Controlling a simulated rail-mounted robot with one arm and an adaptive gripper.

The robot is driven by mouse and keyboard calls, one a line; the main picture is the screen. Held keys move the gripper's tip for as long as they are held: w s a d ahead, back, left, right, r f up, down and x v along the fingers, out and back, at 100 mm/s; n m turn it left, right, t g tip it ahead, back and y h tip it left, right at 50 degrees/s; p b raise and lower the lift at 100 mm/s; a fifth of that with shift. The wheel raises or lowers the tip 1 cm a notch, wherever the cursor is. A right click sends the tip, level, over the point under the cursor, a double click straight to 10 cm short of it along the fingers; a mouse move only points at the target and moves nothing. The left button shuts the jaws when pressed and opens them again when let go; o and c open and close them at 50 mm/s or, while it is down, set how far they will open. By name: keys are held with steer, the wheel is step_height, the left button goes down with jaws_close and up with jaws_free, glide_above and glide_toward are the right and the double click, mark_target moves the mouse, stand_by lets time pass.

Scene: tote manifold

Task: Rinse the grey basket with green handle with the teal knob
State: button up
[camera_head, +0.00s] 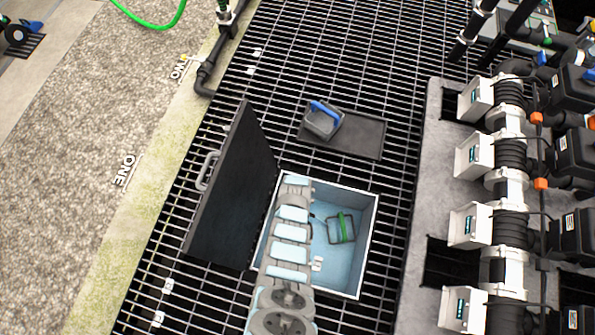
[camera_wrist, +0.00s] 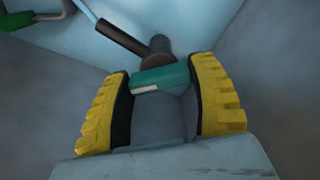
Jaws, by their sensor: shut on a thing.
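The grey basket with green handle (camera_head: 341,228) sits inside the sunken light-blue tote (camera_head: 368,240). Its green handle also shows at the top left corner of the wrist view (camera_wrist: 16,20). The teal knob (camera_wrist: 160,77) sits on a dark pipe-like fitting by the tote wall. My gripper (camera_wrist: 162,90), with yellow ribbed fingers, is down in the tote. It is shut on the teal knob, one finger on each side. In the head view my own arm hides the gripper and the knob. The basket stands apart from my gripper.
A dark lid (camera_head: 236,190) stands open left of the tote. Pipes and valve units (camera_head: 474,155) line the right. A thin rod with a dark end (camera_wrist: 122,36) reaches toward the knob fitting.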

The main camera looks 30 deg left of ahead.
steer(key=m, duration=0.4)
steer(key=shift+m, duration=0.3)
steer(key=shift+f+m, duration=0.1)
steer(key=shift+m, duration=1.7)
steer(key=o, duration=1.2)
steer(key=shift+r, duration=6.05)
